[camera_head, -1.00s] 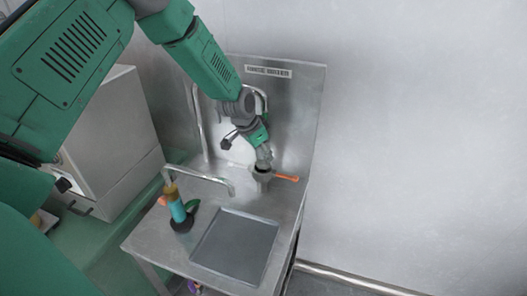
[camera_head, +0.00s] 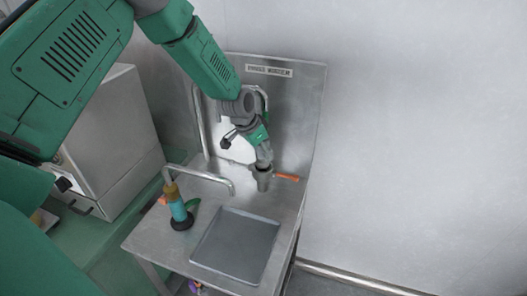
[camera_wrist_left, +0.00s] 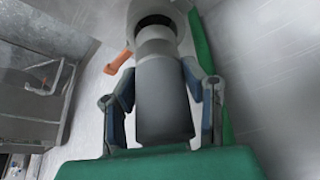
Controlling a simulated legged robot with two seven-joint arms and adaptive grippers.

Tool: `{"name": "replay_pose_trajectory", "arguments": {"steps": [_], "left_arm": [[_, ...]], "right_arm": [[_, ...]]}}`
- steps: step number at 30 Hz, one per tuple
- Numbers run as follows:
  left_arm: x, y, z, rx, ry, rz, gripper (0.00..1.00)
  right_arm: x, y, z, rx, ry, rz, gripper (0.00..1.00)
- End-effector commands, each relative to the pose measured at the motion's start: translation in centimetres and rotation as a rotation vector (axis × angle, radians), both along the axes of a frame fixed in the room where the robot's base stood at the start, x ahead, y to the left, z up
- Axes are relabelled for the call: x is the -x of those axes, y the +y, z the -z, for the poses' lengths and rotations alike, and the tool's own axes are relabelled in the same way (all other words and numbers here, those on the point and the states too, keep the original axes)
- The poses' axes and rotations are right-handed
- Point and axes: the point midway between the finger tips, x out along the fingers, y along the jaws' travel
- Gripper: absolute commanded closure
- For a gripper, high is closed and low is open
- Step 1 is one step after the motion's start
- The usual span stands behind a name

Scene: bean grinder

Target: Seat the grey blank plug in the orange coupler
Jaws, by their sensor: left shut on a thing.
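My left gripper (camera_head: 263,162) is at the right side of the steel sink unit, pointing down. It is shut on the grey blank plug (camera_head: 263,182). In the left wrist view the plug (camera_wrist_left: 163,100) is a smooth dark grey cylinder between the two fingers. A lighter grey collar with a dark ring (camera_wrist_left: 155,42) lies just beyond its end, in line with it. The orange coupler shows as an orange lever (camera_head: 287,177) right beside the plug; the lever also shows in the left wrist view (camera_wrist_left: 119,61). I cannot tell how deep the plug sits. My right gripper is out of view.
A curved metal tap (camera_head: 205,176) and a teal bottle-like item (camera_head: 179,212) stand left of the gripper. A shallow grey basin (camera_head: 236,246) lies in front. The steel back panel (camera_head: 300,110) rises close behind. A large grey box (camera_head: 110,140) stands at the left.

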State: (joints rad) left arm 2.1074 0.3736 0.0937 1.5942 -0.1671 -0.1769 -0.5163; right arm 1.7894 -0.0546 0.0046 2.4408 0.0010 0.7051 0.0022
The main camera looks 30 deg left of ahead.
Motion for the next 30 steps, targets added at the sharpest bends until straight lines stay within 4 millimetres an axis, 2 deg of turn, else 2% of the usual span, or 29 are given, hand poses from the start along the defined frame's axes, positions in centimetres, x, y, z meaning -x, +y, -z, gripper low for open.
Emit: {"name": "replay_pose_trajectory", "arguments": {"steps": [14,30], "left_arm": [[-0.1,0.1,0.0,-0.001,-0.002,0.001,1.00],[-0.1,0.1,1.3,-0.001,-0.002,0.001,1.00]], "right_arm": [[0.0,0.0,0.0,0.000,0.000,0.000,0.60],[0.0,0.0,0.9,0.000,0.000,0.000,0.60]]}}
